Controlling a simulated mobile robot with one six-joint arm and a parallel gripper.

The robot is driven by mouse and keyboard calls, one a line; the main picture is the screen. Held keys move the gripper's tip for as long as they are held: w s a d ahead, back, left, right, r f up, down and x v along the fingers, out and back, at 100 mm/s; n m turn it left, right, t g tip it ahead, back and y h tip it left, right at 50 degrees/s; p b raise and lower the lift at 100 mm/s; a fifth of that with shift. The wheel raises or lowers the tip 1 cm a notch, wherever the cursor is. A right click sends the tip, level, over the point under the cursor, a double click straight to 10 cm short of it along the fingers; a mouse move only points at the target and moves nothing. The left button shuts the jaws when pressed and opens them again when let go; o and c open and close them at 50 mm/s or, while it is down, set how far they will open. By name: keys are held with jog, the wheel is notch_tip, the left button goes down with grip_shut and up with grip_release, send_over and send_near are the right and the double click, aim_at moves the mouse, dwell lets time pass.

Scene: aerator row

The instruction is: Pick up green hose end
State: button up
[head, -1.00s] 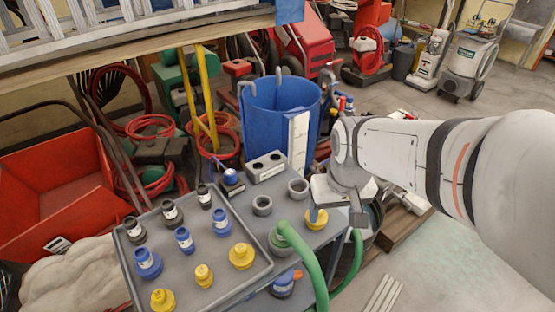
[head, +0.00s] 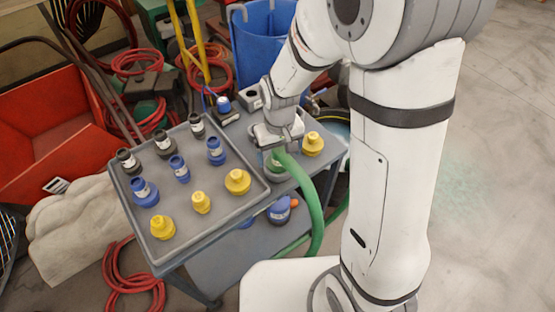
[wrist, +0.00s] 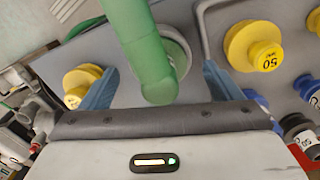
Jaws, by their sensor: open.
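The green hose (head: 312,192) bends up from beside the cart to the top of the grey cart, where its end stands at a round grey-green fitting. In the wrist view the green hose (wrist: 142,40) comes down between the two blue fingers of my gripper (wrist: 160,72), and the fitting (wrist: 180,58) shows just behind it. My gripper (head: 278,140) is open, with a finger on each side of the hose end and visible gaps. In the head view, my gripper partly hides the hose end.
A grey tray (head: 215,207) to the left holds several black, blue and yellow fittings. A yellow fitting (head: 313,144) stands right of my gripper; it also shows in the wrist view (wrist: 80,85). A blue bin (head: 262,50) stands behind the cart. Floor at right is clear.

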notch_tip(320, 180, down, 2)
jog(key=shift+f, duration=0.2)
jog(key=c, duration=1.2)
